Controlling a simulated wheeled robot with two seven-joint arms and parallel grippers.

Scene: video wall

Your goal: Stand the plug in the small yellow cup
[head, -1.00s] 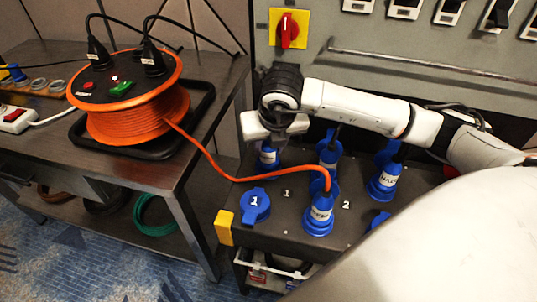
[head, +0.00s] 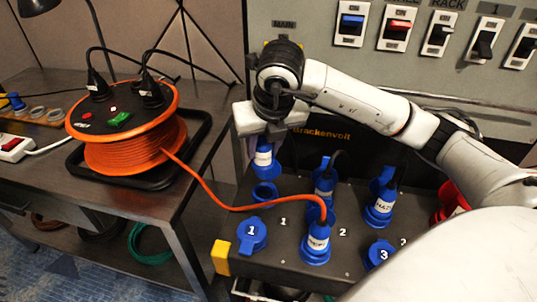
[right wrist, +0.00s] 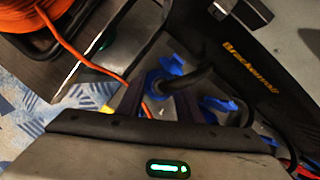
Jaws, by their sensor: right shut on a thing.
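My right gripper (head: 262,146) is shut on a blue plug (head: 263,160) with a white label, at the back left of the dark socket box. The plug is held upright above an open blue socket (head: 265,193), apart from it. In the right wrist view the plug (right wrist: 160,82) with its thick black cable sits between the fingers. My left gripper is not in view.
Other blue plugs (head: 316,240) stand in the socket box, one with the orange cable. The orange cable reel (head: 130,140) stands in a black tray on the left table.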

